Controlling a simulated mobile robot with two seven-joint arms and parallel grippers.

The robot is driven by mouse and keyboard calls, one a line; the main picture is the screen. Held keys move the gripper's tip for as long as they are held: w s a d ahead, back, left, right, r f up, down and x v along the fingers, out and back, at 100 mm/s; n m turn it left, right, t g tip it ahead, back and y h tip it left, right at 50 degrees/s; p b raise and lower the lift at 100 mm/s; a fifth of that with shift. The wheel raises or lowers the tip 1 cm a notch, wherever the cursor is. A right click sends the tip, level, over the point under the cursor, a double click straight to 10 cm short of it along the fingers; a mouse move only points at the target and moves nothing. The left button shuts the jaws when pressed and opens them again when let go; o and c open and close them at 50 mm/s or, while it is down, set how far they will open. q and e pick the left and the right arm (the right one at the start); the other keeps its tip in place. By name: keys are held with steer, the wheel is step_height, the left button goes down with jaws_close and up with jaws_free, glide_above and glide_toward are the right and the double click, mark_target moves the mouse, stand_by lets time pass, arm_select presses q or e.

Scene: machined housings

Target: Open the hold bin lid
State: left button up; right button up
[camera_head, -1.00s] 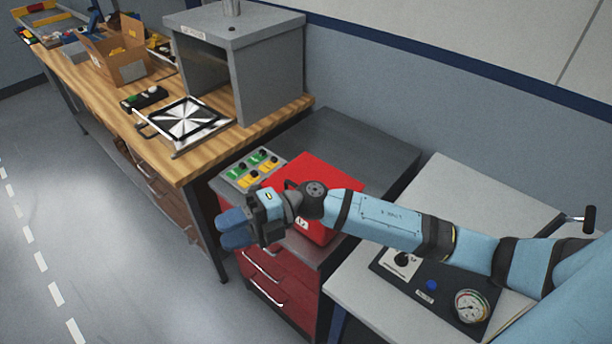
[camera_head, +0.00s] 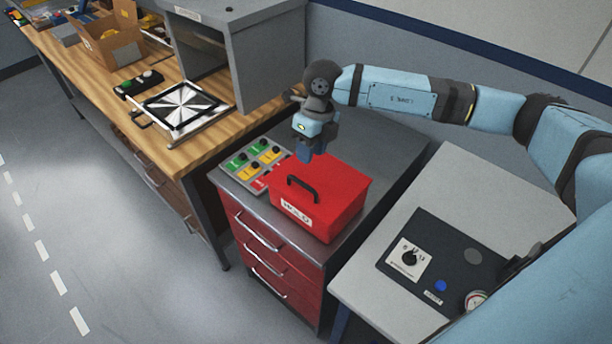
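The red hold bin (camera_head: 322,210) sits on the grey top of the red drawer cabinet, with a white label on its front. Its red lid (camera_head: 335,180) is closed and carries a black arched handle (camera_head: 303,187) near the front left edge. My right gripper (camera_head: 306,154) is above the back left of the bin, its blue fingers pointing down. It is apart from the handle, and I cannot tell whether its fingers are open or shut. Nothing shows held in it. My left gripper is out of view.
A tray of green, yellow and red parts (camera_head: 252,163) lies just left of the bin. A grey machine enclosure (camera_head: 262,65) stands on the wooden bench behind. A grey table with a black control panel (camera_head: 450,262) is at the right. The cabinet top behind the bin is clear.

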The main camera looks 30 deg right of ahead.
steer(key=p, duration=0.2)
glide_above(306, 179)
steer(key=s+a, duration=0.3)
steer(key=s, duration=0.1)
steer(key=f, duration=0.9)
steer(key=shift+s+d, duration=0.15)
steer(key=shift+d, duration=0.1)
steer(key=shift+r+b, duration=0.1)
steer(key=shift+b, duration=0.2)
jaws_close()
